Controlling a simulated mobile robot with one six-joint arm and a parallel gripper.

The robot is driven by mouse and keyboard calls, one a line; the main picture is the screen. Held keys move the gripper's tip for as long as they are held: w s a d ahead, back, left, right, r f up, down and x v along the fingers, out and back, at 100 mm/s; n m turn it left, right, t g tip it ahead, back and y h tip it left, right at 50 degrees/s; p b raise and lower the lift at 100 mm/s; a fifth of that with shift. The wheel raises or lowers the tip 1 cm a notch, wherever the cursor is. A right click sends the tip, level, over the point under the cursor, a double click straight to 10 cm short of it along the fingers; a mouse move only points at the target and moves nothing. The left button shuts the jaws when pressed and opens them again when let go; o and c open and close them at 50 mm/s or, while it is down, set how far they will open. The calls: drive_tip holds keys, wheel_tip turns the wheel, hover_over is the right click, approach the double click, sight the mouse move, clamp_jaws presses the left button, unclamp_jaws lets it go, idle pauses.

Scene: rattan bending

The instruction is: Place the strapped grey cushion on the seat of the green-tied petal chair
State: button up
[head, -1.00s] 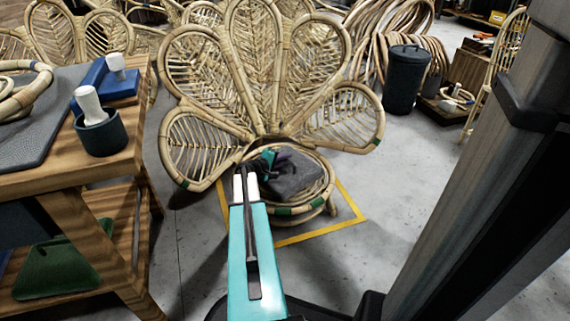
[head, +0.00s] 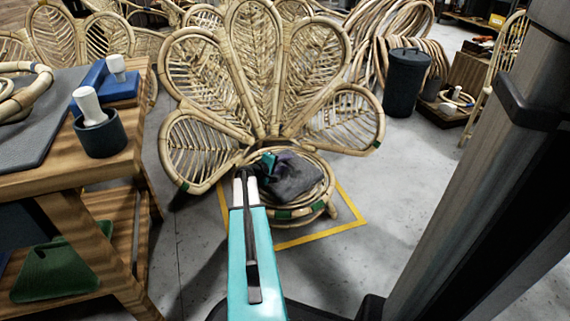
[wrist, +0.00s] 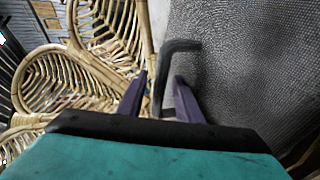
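The grey cushion (head: 298,180) lies over the round seat of the petal chair (head: 284,214), which has green ties on its seat rim and outer petals. It looks flat on the seat, inside the rim. In the wrist view the cushion's woven grey surface (wrist: 245,60) fills the right side. Its dark strap (wrist: 163,75) stands up between the two purple fingers of my gripper (wrist: 160,85). The fingers are apart, with a gap visible on both sides of the strap. In the head view my gripper (head: 281,162) is at the cushion's left rear, and its fingertips are hard to make out.
Yellow floor tape (head: 330,232) surrounds the chair. A wooden workbench (head: 60,178) with a dark cup (head: 102,136) stands at left. A dark bin (head: 404,85) and rattan coils are behind right. The tall petals rise just behind the seat.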

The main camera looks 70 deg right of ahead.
drive_tip(key=shift+r, duration=0.15)
drive_tip(key=p+v, duration=0.3)
drive_tip(key=v, duration=0.7)
drive_tip(key=shift+a+p, duration=0.2)
drive_tip(key=shift+p, duration=0.15)
drive_tip(key=shift+v, duration=0.85)
